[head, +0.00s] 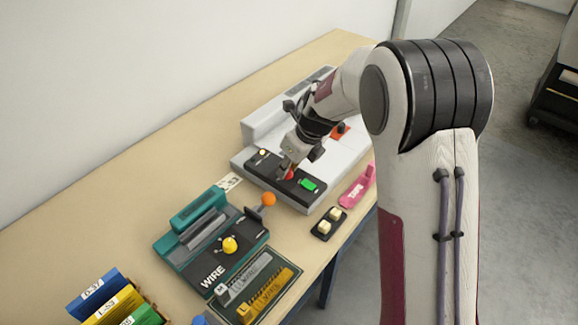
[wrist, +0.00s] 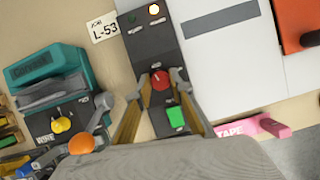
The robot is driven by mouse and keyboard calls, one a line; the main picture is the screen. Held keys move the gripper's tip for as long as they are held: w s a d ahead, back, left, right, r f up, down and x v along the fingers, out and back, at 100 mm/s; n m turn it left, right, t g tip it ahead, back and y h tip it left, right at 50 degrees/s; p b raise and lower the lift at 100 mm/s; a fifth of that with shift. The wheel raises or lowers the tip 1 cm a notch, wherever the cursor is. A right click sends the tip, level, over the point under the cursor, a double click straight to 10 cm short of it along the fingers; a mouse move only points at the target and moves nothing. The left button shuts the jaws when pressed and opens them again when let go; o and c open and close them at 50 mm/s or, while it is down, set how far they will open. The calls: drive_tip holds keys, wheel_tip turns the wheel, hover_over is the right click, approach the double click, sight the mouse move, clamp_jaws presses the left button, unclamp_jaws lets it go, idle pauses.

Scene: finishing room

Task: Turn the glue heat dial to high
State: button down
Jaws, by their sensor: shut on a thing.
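The grey-white binding machine (head: 335,150) stands toward the far end of the table, with a dark control panel (head: 262,170) along its front. A red dial (wrist: 161,80) sits mid-panel, with a light pointer mark on its top. My gripper (head: 287,170) reaches down onto the panel, its fingers on either side of the red dial and shut on it. In the wrist view the fingers (wrist: 156,86) flank the dial. A green button (head: 308,184) is beside the dial on the panel. The dial's small markings are too small to read.
A lit lamp (wrist: 154,9) shows at the panel's far end. A teal wire machine (head: 195,235) with yellow and orange knobs stands nearby. A pink tape holder (head: 355,188), a black block with two cream buttons (head: 328,224) and an L-53 job card (wrist: 103,27) lie around.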

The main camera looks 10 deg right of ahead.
drive_tip(key=shift+s+m+h, duration=0.1)
drive_tip(key=shift+m+h, duration=0.2)
drive_tip(key=shift+m, duration=0.7)
drive_tip(key=c, duration=1.8)
unclamp_jaws()
drive_tip(key=shift+r, duration=0.15)
drive_tip(key=shift+v, duration=3.6)
drive_tip(key=shift+s, duration=0.15)
